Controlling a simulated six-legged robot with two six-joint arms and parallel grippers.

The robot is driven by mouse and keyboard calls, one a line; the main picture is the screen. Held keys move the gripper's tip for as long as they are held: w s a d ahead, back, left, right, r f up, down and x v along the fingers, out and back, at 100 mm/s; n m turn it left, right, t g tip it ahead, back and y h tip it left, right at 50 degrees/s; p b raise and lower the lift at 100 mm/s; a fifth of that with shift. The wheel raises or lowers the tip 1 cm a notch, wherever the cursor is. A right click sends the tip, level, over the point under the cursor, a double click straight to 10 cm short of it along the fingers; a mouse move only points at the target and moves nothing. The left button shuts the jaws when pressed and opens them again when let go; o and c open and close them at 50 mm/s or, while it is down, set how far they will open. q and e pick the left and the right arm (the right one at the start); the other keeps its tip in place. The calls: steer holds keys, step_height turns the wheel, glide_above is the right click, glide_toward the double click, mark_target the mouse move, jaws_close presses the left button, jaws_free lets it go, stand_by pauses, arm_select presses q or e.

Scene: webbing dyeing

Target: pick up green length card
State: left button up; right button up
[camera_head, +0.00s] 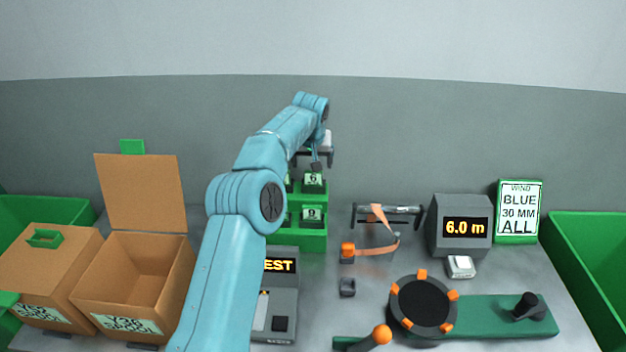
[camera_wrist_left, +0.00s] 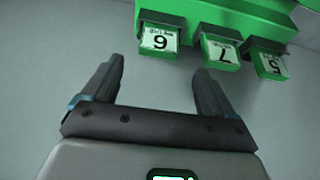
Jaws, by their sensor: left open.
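Green length cards with white number labels sit in a stepped green rack (camera_head: 312,240) at the back of the table. In the head view, one card (camera_head: 313,181) shows on the upper step and another (camera_head: 313,216) on the lower step; my arm hides part of the rack. In the left wrist view, several cards hang upside down in the picture, including one (camera_wrist_left: 159,41), a middle one (camera_wrist_left: 221,53) and one at the right (camera_wrist_left: 268,64). My left gripper (camera_wrist_left: 158,72) is open and empty, just short of the first card. It shows above the rack (camera_head: 314,160).
Two cardboard boxes (camera_head: 130,285) stand at the left, one with its lid open. A display reading 6.0 m (camera_head: 465,227), a wind sign (camera_head: 518,210) and an orange webbing strap (camera_head: 375,248) are right of the rack. A round winder (camera_head: 423,305) sits in front.

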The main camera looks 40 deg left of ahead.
mark_target(313, 181)
arm_select(q)
steer(key=p+x, duration=0.2)
steer(key=x, duration=0.4)
steer(key=shift+d, duration=0.1)
steer(key=shift+w+f, duration=0.15)
steer(key=shift+s, duration=0.2)
steer(key=shift+w, duration=0.15)
steer(key=c, duration=1.1)
steer(key=shift+d, duration=0.1)
